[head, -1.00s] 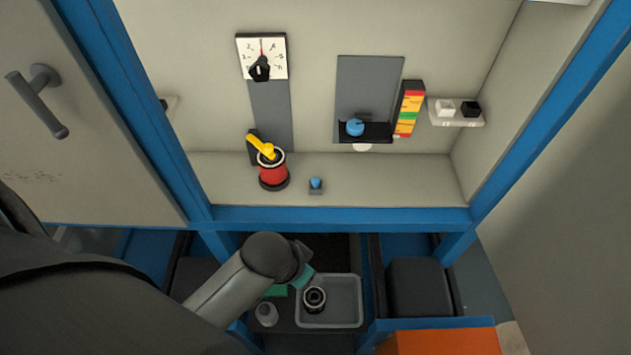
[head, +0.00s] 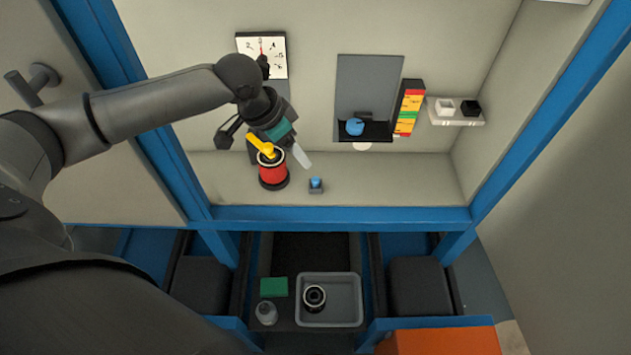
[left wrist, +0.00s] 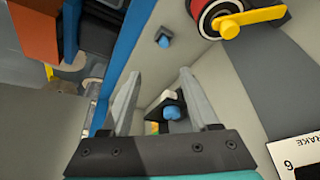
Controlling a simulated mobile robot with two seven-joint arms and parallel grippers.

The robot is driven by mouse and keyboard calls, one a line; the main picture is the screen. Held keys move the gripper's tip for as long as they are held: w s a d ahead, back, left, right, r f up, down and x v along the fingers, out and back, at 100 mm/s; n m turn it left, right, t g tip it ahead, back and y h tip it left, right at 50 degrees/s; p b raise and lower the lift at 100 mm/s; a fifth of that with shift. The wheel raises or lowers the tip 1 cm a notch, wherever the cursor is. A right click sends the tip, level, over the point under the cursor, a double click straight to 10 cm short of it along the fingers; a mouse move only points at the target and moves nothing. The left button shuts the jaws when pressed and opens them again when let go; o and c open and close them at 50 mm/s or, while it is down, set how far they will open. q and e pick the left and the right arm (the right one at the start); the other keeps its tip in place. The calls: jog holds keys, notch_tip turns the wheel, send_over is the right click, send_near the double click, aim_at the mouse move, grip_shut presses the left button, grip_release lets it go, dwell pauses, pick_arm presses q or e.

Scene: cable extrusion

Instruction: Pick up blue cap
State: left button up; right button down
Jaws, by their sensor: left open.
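Two blue cap-like pieces show, and I cannot tell which is the blue cap. A rounded blue piece (head: 355,127) sits on the black ledge of the back panel; in the left wrist view it shows (left wrist: 171,112) between the fingers, well beyond them. A smaller blue piece (head: 316,183) sits in a small grey holder on the shelf; the left wrist view also shows it (left wrist: 163,41). My left gripper (left wrist: 160,74) is open and empty. In the head view it (head: 301,157) hangs above the shelf, left of the ledge. My right gripper is not in view.
A red cylinder (head: 272,174) with a yellow lever stands close beside the left gripper. A dial plate (head: 247,45) is on the back wall. A colored label strip (head: 409,105) and a side ledge (head: 455,119) are right of the panel. The right shelf is clear.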

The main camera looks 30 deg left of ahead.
pick_arm(q)
jog(key=b, duration=0.2)
send_over(315, 179)
jog(key=s, duration=0.2)
jog(key=f, duration=0.9)
jog(key=shift+w+a, duration=0.1)
jog(key=shift+a, duration=0.3)
jog(key=shift+b+x, duration=0.8)
jog(key=shift+x, duration=1.8)
jog(key=shift+s+a+f, duration=0.1)
jog(key=shift+s+a, duration=0.1)
jog(key=shift+s, duration=0.05)
jog(key=shift+c, duration=0.3)
grip_shut()
